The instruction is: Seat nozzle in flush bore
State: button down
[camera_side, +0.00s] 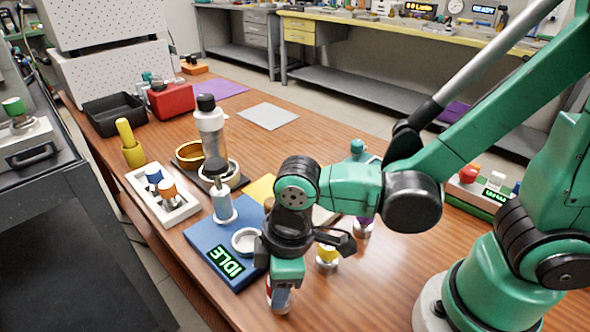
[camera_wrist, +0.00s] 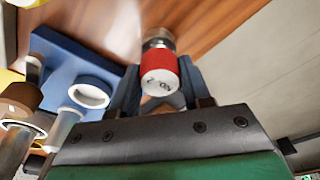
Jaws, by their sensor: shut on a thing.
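My gripper (camera_side: 280,292) points down near the table's front edge, its fingers closed around a red and white cylinder, apparently the nozzle (camera_wrist: 160,72). In the wrist view the nozzle has a red band, a white end with dark lettering and a metal far end. In the side view the fingers (camera_wrist: 158,90) hide most of it. A blue base (camera_side: 208,242) with a green "IDLE" display stands just left of my gripper. A white ring (camera_side: 236,240) on it, likely the flush bore, looks empty; it also shows in the wrist view (camera_wrist: 74,91). The nozzle is apart from the ring.
A white post with a dark knob (camera_side: 222,203) rises from the blue base. A tall grey and white cylinder (camera_side: 208,128) stands behind it. A white tray (camera_side: 150,205) holds blue and orange-topped pieces. A yellow-banded piece (camera_side: 327,255) stands close right of my gripper.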

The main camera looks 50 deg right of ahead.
notch_tip(320, 180, up, 18)
jog(key=w+d+r+m, duration=0.1)
jog(key=w+d+r, duration=0.2)
jog(key=w, duration=0.8)
notch_tip(320, 180, down, 20)
jog(key=shift+s+r, duration=0.1)
dwell(0.3)
jog(key=shift+c, duration=2)
grip_release()
notch_tip(320, 180, up, 11)
jog(key=s+d, duration=0.1)
jog(key=s+d+f+m+t, duration=0.1)
jog(key=s+d+m+t, duration=0.1)
jog(key=d+m+t, duration=0.1)
jog(key=s+d+f+m+t+h, duration=0.1)
jog(key=s+d+f+m+t, duration=0.1)
jog(key=d+m, duration=0.4)
jog(key=shift+s+d+t, duration=0.5)
jog(key=shift+s+d, duration=0.3)
jog(key=shift+d, duration=0.05)
